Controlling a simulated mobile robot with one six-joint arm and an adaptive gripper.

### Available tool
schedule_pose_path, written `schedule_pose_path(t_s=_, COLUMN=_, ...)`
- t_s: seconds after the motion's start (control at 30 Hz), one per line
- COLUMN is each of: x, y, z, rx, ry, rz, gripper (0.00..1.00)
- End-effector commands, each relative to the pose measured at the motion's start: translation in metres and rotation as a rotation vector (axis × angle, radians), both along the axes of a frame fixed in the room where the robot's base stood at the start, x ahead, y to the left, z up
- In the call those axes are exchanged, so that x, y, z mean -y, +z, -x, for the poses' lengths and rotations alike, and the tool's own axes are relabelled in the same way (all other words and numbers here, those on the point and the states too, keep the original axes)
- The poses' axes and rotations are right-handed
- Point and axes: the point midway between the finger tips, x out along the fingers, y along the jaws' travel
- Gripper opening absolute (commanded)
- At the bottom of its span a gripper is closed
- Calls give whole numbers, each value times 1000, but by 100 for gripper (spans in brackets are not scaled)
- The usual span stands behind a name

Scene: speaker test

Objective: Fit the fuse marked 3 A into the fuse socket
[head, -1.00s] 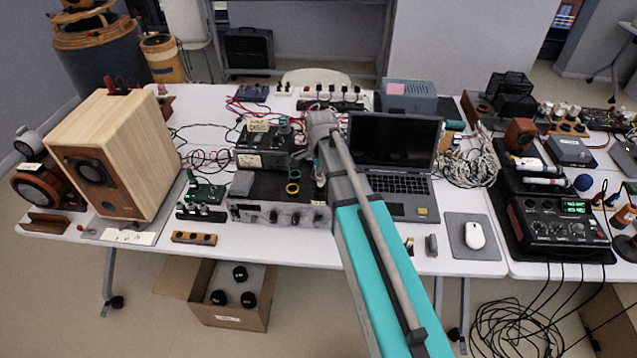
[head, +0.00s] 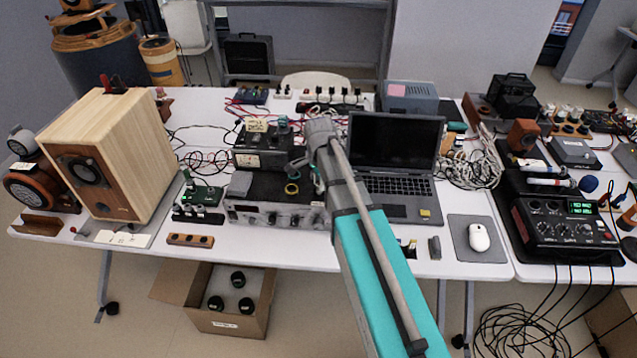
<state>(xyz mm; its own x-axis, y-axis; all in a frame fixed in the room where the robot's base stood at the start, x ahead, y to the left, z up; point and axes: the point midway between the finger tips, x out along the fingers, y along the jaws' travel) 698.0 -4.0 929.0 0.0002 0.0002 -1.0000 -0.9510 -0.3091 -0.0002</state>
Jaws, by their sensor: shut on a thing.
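My arm reaches over the white table, its wrist above the right part of a wide silver-fronted amplifier (head: 270,216). My gripper (head: 299,164) shows only as a small dark part left of the wrist, close over the amplifier's black top. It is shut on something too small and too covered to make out. I cannot read a 3 A marking anywhere. A fuse socket cannot be told apart at this size. A green circuit board (head: 205,194) lies left of the amplifier. A black device with a meter and paper label (head: 258,150) stands behind the amplifier.
A large wooden speaker (head: 125,155) stands at the left. An open laptop (head: 395,150) is close right of my arm, with a mouse (head: 480,237) on a pad. Loose cables (head: 472,170) lie beyond. A brown strip with holes (head: 190,240) lies at the front edge.

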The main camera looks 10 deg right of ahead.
Motion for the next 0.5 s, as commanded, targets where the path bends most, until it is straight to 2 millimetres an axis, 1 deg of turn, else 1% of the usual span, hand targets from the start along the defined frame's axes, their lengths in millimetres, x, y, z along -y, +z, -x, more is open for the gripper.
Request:
schedule_pose_path(t_s=0.23, x=0, y=-7, z=0, rx=0, ry=0, rz=0, gripper=0)
schedule_pose_path(t_s=0.27, x=0, y=-7, z=0, rx=0, ry=0, rz=0, gripper=30)
schedule_pose_path(t_s=0.3, x=0, y=-6, z=0, rx=0, ry=0, rz=0, gripper=38)
schedule_pose_path(t_s=0.43, x=0, y=-6, z=0, rx=0, ry=0, rz=0, gripper=62)
schedule_pose_path(t_s=0.5, x=0, y=-6, z=0, rx=0, ry=0, rz=0, gripper=63)
